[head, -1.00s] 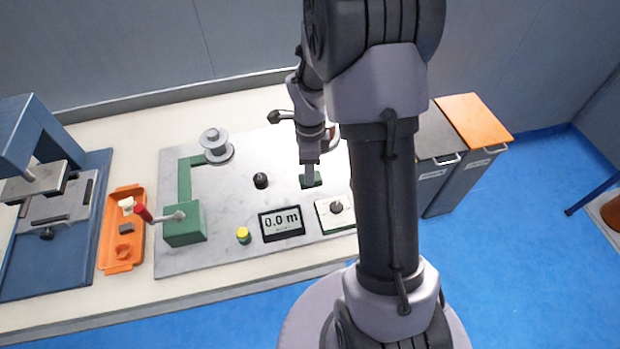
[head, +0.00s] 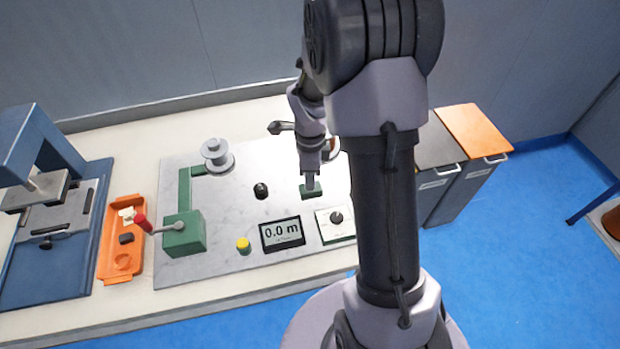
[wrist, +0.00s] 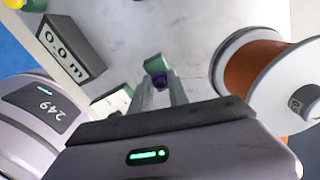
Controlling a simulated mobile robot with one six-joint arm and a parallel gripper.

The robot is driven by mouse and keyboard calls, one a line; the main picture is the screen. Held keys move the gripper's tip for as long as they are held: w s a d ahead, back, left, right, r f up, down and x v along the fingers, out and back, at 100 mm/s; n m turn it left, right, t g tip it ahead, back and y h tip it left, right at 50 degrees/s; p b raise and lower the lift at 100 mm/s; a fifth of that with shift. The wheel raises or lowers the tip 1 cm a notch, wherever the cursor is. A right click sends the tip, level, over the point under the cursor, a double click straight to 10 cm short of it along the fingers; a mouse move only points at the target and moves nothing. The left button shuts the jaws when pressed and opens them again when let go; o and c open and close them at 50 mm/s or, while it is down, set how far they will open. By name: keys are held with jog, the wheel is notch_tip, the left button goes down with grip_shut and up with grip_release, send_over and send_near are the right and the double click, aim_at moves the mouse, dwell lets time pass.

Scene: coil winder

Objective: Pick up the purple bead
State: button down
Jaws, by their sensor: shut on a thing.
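The purple bead (wrist: 160,81) is small and dark purple, and sits between my fingertips in the wrist view. My gripper (wrist: 161,90) is shut on it. A green block (wrist: 154,64) lies just beyond the bead; I cannot tell whether they touch. In the head view my gripper (head: 310,184) points down at the green block (head: 311,191) on the metal plate, and the bead cannot be made out there.
A spool of copper wire (wrist: 255,72) stands close to the right of my gripper in the wrist view. The 0.0 m display (head: 282,233), a dial box (head: 336,223) and a black knob (head: 261,190) are nearby. An orange tray (head: 107,262) lies at the left.

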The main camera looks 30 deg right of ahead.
notch_tip(320, 180, up, 3)
jog(key=shift+r+p, duration=0.1)
jog(key=shift+p, duration=0.55)
jog(key=s+a+p, duration=0.1)
jog(key=s+a, duration=0.7)
jog(key=s, duration=0.5)
jog(key=shift+s+r, duration=0.35)
jog(key=shift+s, duration=0.05)
jog(key=shift+a, duration=0.1)
